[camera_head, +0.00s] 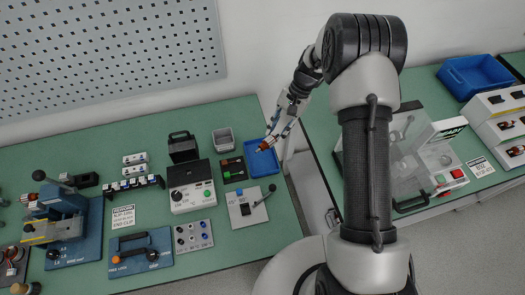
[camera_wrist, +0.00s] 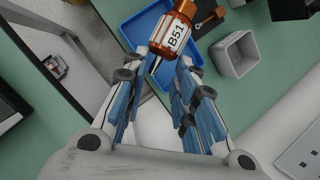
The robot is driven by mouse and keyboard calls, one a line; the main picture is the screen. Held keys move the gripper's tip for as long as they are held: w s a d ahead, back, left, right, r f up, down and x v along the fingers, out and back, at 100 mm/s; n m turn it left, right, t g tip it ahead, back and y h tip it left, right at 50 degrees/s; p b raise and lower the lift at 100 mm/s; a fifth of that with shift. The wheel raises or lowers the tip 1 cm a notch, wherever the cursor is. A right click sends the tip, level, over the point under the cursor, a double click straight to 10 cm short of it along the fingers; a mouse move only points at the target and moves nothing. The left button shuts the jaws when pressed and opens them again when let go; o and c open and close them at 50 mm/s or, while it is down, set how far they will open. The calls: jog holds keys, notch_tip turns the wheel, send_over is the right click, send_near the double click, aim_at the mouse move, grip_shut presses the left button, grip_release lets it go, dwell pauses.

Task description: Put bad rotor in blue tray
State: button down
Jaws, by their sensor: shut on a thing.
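The blue tray (camera_head: 265,166) lies flat on the green bench top in the head view; its rim also shows in the wrist view (camera_wrist: 133,28). My gripper (camera_head: 272,136) is over this tray, pointing down. In the wrist view my gripper (camera_wrist: 164,62) is shut on the rotor (camera_wrist: 174,36), a copper-orange cylinder with a white label reading B51. The rotor also shows as a small orange-red shape in the head view (camera_head: 266,144). It hangs tilted over the tray; its exact height above the tray floor is hard to tell.
A grey bin (camera_head: 223,138) and a dark holder with red-handled items (camera_head: 233,169) stand left of the tray. A lever device (camera_head: 247,206) is just in front. A deeper blue bin (camera_head: 475,75) sits on the right bench, beyond a clear-covered machine (camera_head: 410,150).

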jog(key=shift+m, duration=0.3)
jog(key=f+b, duration=0.2)
jog(key=f, duration=0.1)
jog(key=w+f+b, duration=0.1)
jog(key=shift+a+f+b, duration=0.3)
jog(key=shift+a+f, duration=0.05)
jog(key=shift+f, duration=0.05)
jog(key=shift+s, duration=0.1)
jog(key=c, duration=1.2)
grip_release()
jog(key=v, duration=1.2)
jog(key=shift+s+r, duration=0.1)
